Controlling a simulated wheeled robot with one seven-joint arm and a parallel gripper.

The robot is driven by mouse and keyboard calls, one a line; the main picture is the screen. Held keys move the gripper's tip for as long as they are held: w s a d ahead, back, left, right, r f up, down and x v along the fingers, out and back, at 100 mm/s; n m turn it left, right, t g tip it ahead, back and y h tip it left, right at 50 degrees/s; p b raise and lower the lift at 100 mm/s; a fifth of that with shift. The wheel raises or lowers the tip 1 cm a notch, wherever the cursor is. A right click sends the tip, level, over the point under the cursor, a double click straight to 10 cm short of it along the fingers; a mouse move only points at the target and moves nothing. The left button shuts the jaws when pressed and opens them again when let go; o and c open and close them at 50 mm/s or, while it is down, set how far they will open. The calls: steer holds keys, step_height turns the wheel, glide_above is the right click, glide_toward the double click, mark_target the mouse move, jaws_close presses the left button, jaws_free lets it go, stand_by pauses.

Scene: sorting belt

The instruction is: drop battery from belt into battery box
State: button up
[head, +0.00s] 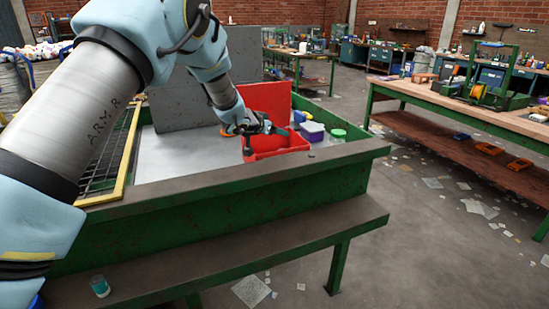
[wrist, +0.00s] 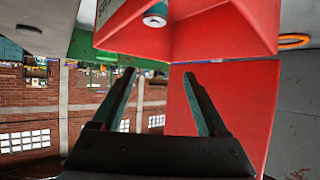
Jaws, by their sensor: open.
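The red box (head: 277,150) stands on the pale work surface, with a tall red panel (head: 270,100) behind it. My gripper (head: 268,127) is above the box in the head view. In the wrist view the gripper (wrist: 158,72) is open, its two fingers apart with nothing between them. A battery (wrist: 155,16), a cylinder with a teal band and a pale end, shows at the top edge of the wrist view. It appears to be inside the red box (wrist: 225,35), apart from the fingers. The battery cannot be made out in the head view.
A purple tub (head: 312,132) and a green-lidded jar (head: 337,136) stand right of the box. An orange ring (wrist: 292,41) and a dark disc (wrist: 29,30) lie near it. A grey upright panel (head: 190,95) stands behind. A yellow-framed mesh (head: 122,160) is at left.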

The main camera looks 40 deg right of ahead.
steer(key=b+v, duration=0.2)
steer(key=v, duration=0.8)
steer(key=shift+b, duration=0.3)
steer(key=shift+d, duration=0.1)
